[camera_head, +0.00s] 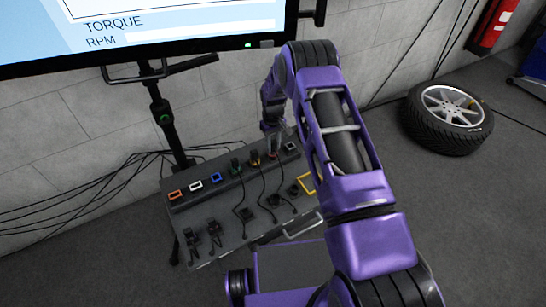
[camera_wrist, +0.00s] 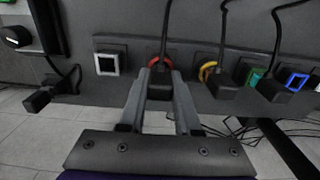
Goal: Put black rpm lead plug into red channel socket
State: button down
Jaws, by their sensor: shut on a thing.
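The red channel socket (camera_wrist: 153,62) shows as a red ring around a black plug (camera_wrist: 160,80) in the wrist view. My gripper (camera_wrist: 162,85) is shut on this plug, one finger on each side, right at the socket. The plug's cable runs upward in that view. The plug is at the red ring, but its contact inside the socket is hidden, so I cannot tell how deep it sits. In the head view my gripper (camera_head: 272,143) is at the right part of the socket row, and its arm covers part of the panel.
Black plugs sit at the yellow (camera_wrist: 205,72) and green (camera_wrist: 256,76) sockets beside my gripper. A white-framed socket (camera_wrist: 107,64) is empty. Loose plugs (camera_head: 191,240) lie on the bench (camera_head: 215,252). A yellow square frame (camera_head: 306,184) is near the bench's right side. A monitor (camera_head: 160,45) stands behind.

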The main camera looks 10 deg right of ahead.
jog(key=shift+f, duration=0.15)
jog(key=shift+f, duration=0.2)
jog(key=c, duration=0.5)
grip_release()
notch_tip(320, 180, up, 8)
jog(key=shift+f+p, duration=0.25)
jog(key=shift+p, duration=0.25)
jog(key=shift+s, duration=0.1)
